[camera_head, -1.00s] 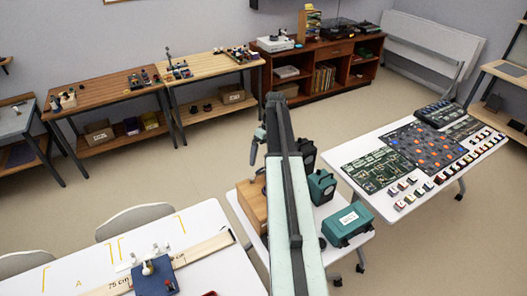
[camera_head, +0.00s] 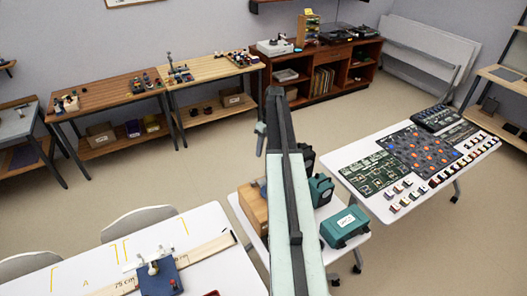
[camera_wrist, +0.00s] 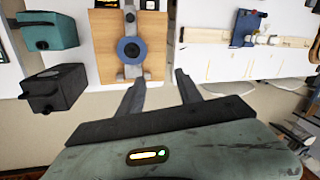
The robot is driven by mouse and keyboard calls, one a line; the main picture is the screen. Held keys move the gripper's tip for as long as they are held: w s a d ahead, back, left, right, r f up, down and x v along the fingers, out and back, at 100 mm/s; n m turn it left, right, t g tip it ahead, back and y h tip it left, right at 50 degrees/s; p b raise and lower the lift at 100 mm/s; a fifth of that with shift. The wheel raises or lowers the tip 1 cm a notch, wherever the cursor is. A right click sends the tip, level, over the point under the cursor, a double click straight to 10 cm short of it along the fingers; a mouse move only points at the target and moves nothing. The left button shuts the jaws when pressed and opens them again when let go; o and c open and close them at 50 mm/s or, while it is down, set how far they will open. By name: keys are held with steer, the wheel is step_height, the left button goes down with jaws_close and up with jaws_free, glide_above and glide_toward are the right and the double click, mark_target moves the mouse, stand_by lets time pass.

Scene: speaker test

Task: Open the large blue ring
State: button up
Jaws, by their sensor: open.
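The large blue ring (camera_wrist: 131,50) shows in the wrist view as a round blue disc with a dark centre. It lies against a grey metal piece on a wooden panel (camera_wrist: 102,36). My gripper (camera_wrist: 160,80) is open and empty, its two fingers apart, below and slightly right of the ring in the picture. The fingers look clear of the ring; exact depth cannot be told. In the head view, my arm hides most of the wooden unit (camera_head: 252,212), and only a small part of my gripper (camera_head: 260,135) shows left of the arm.
A teal case (camera_wrist: 48,31) and a black case (camera_wrist: 54,88) stand left of the wooden panel in the wrist view. A white table with a blue block (camera_head: 160,277) is at the front left. A table of circuit boards (camera_head: 375,172) stands right. Open floor lies behind.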

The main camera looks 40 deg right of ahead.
steer(key=r+p, duration=0.1)
steer(key=d+r+p, duration=0.1)
steer(key=w+r, duration=0.1)
steer(key=shift+d+r+p, duration=0.15)
steer(key=shift+r+p, duration=0.05)
steer(key=shift+p, duration=0.2)
